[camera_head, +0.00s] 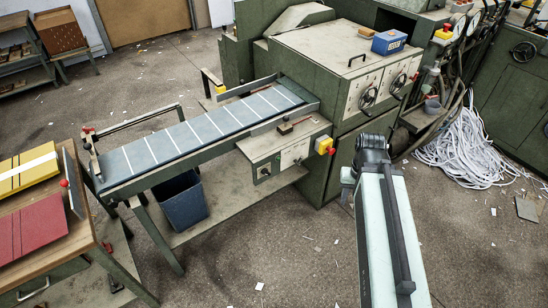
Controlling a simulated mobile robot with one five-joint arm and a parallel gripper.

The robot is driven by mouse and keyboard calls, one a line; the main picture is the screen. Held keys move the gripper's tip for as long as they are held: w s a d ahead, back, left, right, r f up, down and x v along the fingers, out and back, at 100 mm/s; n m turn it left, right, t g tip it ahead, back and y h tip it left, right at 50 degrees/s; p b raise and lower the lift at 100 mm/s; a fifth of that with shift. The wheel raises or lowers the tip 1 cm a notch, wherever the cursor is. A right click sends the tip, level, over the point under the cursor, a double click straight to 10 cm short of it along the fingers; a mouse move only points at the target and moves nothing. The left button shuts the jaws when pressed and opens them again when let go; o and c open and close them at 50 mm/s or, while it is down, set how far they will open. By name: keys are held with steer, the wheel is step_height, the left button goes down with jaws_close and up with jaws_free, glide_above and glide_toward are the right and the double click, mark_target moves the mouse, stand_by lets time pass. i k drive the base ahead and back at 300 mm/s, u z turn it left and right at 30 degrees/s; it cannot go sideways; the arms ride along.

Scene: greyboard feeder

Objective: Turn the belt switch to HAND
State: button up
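A grey control box (287,150) sits at the near side of the belt feeder, beside the green machine. A small dark rotary knob (265,171) on its front face looks like the belt switch. The knob's setting and the labels are too small to read. A pale plate (294,153) is to the right of the knob, and a red button on a yellow housing (324,145) is at the box's right end. My arm rises from the bottom edge, right of the box and apart from it in the picture. My gripper's fingers do not show.
The blue belt (200,135) with white stripes runs left from the green machine (340,75). A dark bin (183,200) stands under it. A table (75,235) with yellow and red boards is at left. Paper strips (465,150) heap at right. Open floor (290,250) lies before the box.

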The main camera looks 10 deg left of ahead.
mark_target(265, 171)
steer(key=u, duration=0.2)
steer(key=i, duration=0.95)
steer(key=z, duration=0.05)
steer(key=k, duration=1.4)
steer(key=u, duration=1.45)
steer(key=i, duration=1.05)
